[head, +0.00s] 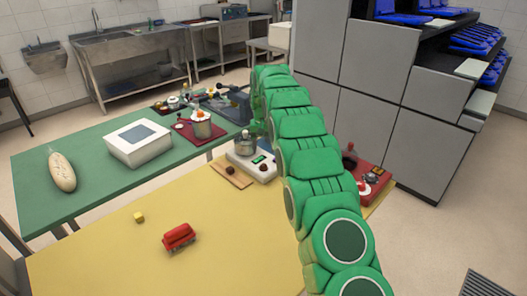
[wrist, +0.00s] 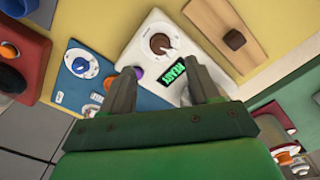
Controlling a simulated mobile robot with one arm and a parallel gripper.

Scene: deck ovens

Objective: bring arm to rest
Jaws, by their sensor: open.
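My green arm (head: 300,130) reaches from the lower right of the head view up to the back middle and bends down there. In the wrist view my gripper (wrist: 163,82) is open, its two grey fingers apart with nothing between them. It hangs over a white device (wrist: 150,30) with a brown knob and a green display reading READY. That white device also shows in the head view (head: 240,163), beside the arm. I cannot clearly make out the fingers in the head view.
A yellow table (head: 110,255) holds a red block (head: 179,237) and a small yellow cube (head: 139,217). A green table (head: 95,155) behind bears a white box (head: 138,143) and a pale loaf (head: 62,170). Grey cabinets (head: 350,110) stand close on the arm's right.

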